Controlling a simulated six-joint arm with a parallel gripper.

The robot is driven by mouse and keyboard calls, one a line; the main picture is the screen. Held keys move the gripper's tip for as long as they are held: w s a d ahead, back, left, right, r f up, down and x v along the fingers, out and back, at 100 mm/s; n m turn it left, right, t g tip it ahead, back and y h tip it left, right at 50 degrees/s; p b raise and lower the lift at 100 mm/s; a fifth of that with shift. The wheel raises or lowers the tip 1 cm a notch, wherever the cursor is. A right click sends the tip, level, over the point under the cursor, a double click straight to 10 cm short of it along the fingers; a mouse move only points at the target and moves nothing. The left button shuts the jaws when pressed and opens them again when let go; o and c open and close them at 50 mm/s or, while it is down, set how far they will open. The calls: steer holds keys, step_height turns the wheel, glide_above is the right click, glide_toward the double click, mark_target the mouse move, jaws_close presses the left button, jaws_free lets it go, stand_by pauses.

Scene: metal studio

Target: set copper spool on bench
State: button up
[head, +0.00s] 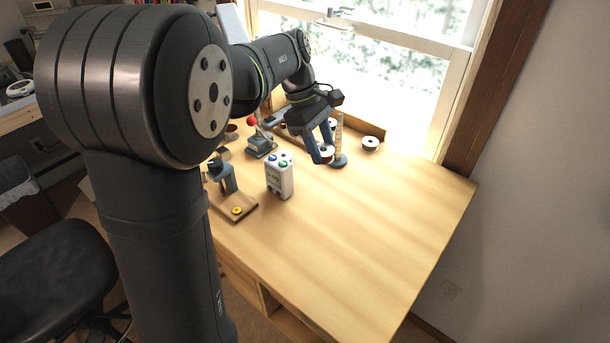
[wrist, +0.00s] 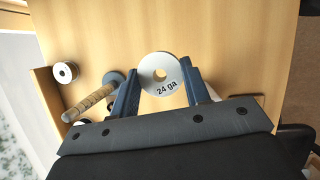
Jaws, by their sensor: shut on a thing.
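My gripper (head: 322,150) is shut on a white-flanged spool (wrist: 150,66) marked "24 ga". The spool also shows between the fingers in the head view (head: 328,154). Its flange faces the wrist camera, so the colour of its wire is hidden and I cannot tell whether it is copper. The held spool is over the wooden bench (head: 345,230); I cannot tell whether it touches the top. A second spool (head: 370,143) with a white flange and dark side stands on the bench to the right, and also shows in the wrist view (wrist: 67,72).
A ribbed tan post (head: 339,130) on a round blue base (head: 338,161) stands right beside my gripper. A white boxy device (head: 279,178) and a small blue-grey stand on a wooden board (head: 238,208) are at the left. The front and right of the bench are clear.

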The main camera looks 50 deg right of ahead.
steer(key=s+d, duration=0.1)
steer(key=s, duration=0.3)
glide_above(308, 177)
steer(key=w, duration=0.2)
steer(key=shift+m, duration=0.3)
steer(key=f, duration=0.7)
steer(key=shift+s+f, duration=0.15)
steer(key=shift+s, duration=0.05)
steer(key=shift+f, duration=1.95)
steer(key=shift+f, duration=0.1)
steer(key=o, duration=1)
steer(key=shift+c, duration=0.2)
steer(key=v, duration=1.2)
